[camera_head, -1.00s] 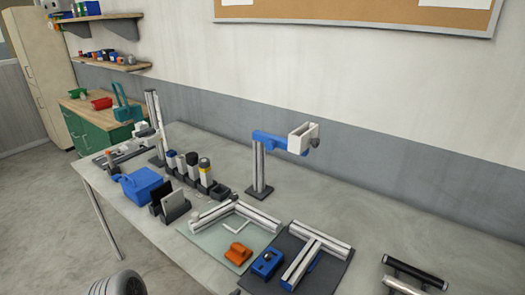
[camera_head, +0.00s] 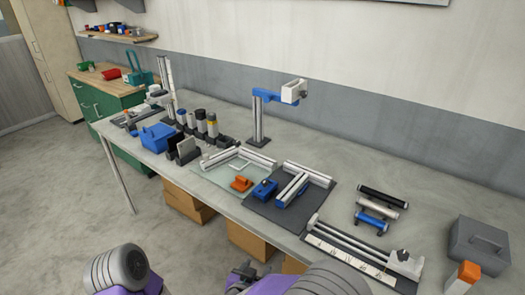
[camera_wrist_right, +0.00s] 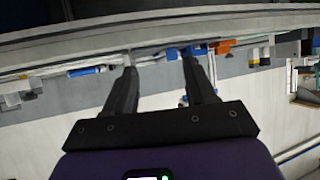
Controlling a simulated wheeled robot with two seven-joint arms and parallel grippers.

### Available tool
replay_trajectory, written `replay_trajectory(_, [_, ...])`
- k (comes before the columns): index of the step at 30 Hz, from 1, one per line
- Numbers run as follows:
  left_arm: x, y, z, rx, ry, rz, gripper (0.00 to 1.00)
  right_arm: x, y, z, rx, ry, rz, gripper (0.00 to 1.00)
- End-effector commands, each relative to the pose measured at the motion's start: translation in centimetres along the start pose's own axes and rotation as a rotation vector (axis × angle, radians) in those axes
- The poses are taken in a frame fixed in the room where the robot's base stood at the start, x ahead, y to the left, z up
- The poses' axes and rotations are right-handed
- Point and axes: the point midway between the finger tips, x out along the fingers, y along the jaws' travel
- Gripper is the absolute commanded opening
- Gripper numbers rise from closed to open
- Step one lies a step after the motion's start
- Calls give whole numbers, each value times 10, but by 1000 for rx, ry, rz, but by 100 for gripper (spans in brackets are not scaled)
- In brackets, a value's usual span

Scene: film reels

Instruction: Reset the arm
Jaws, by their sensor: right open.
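My right gripper (camera_head: 245,274) shows dark at the bottom of the head view, beside a purple and grey link of my arm, in front of the table's front edge. In the right wrist view the gripper (camera_wrist_right: 160,60) has its two black fingers apart, with nothing held between them. The wrist picture looks upside down, with the table edge across the top and the table's things beyond the fingertips. A grey and purple part of my left arm shows at the lower left of the head view. My left gripper is not visible.
The long grey table (camera_head: 400,180) holds a blue bin (camera_head: 158,137), a stand with a blue arm (camera_head: 258,118), a dark mat (camera_head: 262,208), a slotted rail (camera_head: 350,250) and a grey box (camera_head: 478,245). Cardboard boxes (camera_head: 250,240) stand underneath. Floor at left is clear.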

Motion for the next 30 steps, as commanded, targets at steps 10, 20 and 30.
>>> replay_trajectory(10, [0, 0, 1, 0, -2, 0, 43, 83, 58, 101, -31, -331, -134, 56])
replay_trajectory(20, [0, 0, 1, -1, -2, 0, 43, 56, 140, 245, 43, -888, -287, 56])
replay_trajectory(30, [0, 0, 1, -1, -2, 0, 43, 6, 169, 292, 100, -1143, -368, 56])
